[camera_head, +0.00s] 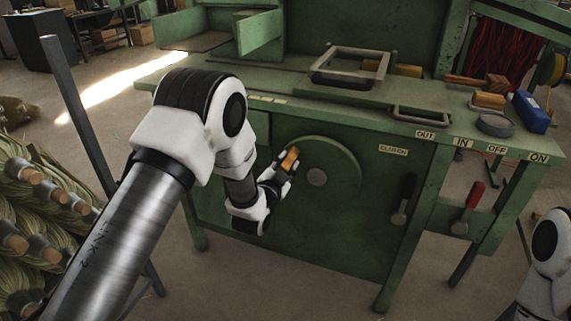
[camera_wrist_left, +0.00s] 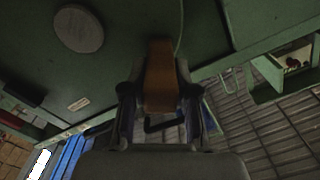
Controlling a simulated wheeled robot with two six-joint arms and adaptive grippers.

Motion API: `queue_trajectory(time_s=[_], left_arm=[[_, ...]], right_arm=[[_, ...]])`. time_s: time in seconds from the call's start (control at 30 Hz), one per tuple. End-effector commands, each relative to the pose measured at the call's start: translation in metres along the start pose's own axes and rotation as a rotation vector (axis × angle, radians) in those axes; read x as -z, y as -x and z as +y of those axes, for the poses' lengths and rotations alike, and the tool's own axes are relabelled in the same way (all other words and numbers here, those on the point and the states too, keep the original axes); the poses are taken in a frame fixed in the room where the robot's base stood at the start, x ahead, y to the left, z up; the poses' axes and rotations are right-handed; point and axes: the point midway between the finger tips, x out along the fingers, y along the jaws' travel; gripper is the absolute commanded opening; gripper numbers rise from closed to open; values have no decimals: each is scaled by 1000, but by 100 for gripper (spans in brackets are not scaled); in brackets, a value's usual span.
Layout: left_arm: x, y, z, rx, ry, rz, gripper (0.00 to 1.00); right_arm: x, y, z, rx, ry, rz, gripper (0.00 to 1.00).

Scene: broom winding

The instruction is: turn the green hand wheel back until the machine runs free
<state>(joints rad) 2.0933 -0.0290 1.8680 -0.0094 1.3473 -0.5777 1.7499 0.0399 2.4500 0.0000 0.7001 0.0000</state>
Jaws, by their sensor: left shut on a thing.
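The green hand wheel (camera_head: 335,165) is a round disc with a grey hub on the front of the green machine (camera_head: 390,175). Its wooden handle (camera_head: 290,158) stands at the wheel's upper left rim. My left gripper (camera_head: 281,172) is at this handle. In the left wrist view the fingers are closed on both sides of the wooden handle (camera_wrist_left: 160,75), and the grey hub (camera_wrist_left: 79,28) shows at the upper left. The right gripper is out of view; only part of my right arm shows at the right edge.
A grey clutch lever (camera_head: 400,213) and a red-handled lever (camera_head: 471,200) are on the machine's front to the right. A blue box (camera_head: 530,112), a grey round tin (camera_head: 495,125) and wooden blocks lie on the bench top. Broom bundles (camera_head: 45,215) stand at the left beside a metal post (camera_head: 85,130).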

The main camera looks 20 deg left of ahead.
Motion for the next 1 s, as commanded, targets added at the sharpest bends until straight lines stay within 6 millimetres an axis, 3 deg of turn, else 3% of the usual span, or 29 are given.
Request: queue_trajectory(time_s=[0.23, 0.27, 0.3, 0.67, 0.77, 1.0], left_arm=[[-2, 0, 1, -1, 1, -4, 0], [-2, 0, 1, -1, 1, -4, 39], [-2, 0, 1, -1, 1, -4, 54], [-1, 4, 0, -1, 1, -3, 54], [-1, 17, 1, -2, 1, -4, 54], [-2, 77, 1, -3, 1, -6, 54]], right_arm=[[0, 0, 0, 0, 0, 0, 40], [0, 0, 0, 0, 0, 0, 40], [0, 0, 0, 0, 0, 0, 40], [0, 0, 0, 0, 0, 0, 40], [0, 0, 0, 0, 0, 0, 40], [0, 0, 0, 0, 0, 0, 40]])
